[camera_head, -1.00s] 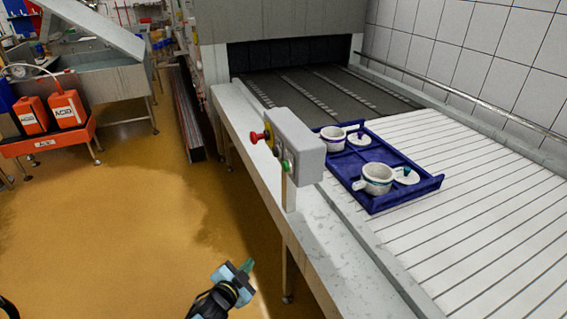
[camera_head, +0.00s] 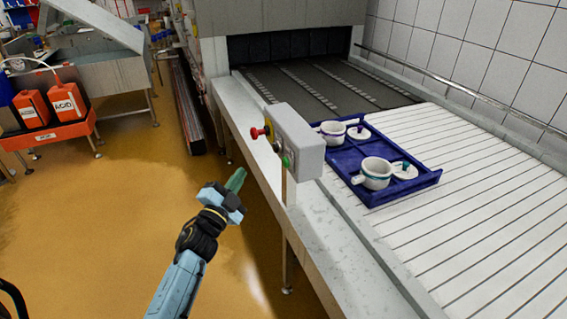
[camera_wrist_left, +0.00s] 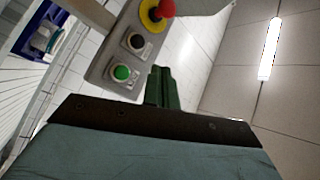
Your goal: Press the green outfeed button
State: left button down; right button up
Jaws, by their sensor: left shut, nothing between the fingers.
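The green button (camera_head: 286,161) is the lowest control on the face of a grey control box (camera_head: 303,143) on a post beside the conveyor. In the left wrist view the green button (camera_wrist_left: 122,72) sits beside a black button (camera_wrist_left: 137,41) and a red knob on a yellow disc (camera_wrist_left: 156,14). My left gripper (camera_head: 236,179) is shut and empty. It is left of the box and a little below the button, apart from it. Its green fingers also show in the left wrist view (camera_wrist_left: 162,88), right of the green button. My right gripper is not in view.
A blue tray (camera_head: 405,190) with white pots and lids lies on the white slatted conveyor (camera_head: 480,200) behind the box. A pale metal ledge (camera_head: 310,215) runs along the conveyor's near side. Orange acid containers (camera_head: 66,104) stand far left. The floor around my left arm is clear.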

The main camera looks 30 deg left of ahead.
aim_at(286, 162)
pick_arm(q)
jog(key=w+d+b, duration=0.2)
jog(key=w+d, duration=0.3)
jog(key=w, duration=0.1)
jog(key=shift+w+d, duration=0.3)
jog(key=shift+d, duration=0.05)
dwell(0.8)
jog(key=shift+w+b, duration=0.1)
jog(key=shift+b, duration=0.2)
dwell(0.9)
jog(key=shift+w+d, duration=0.25)
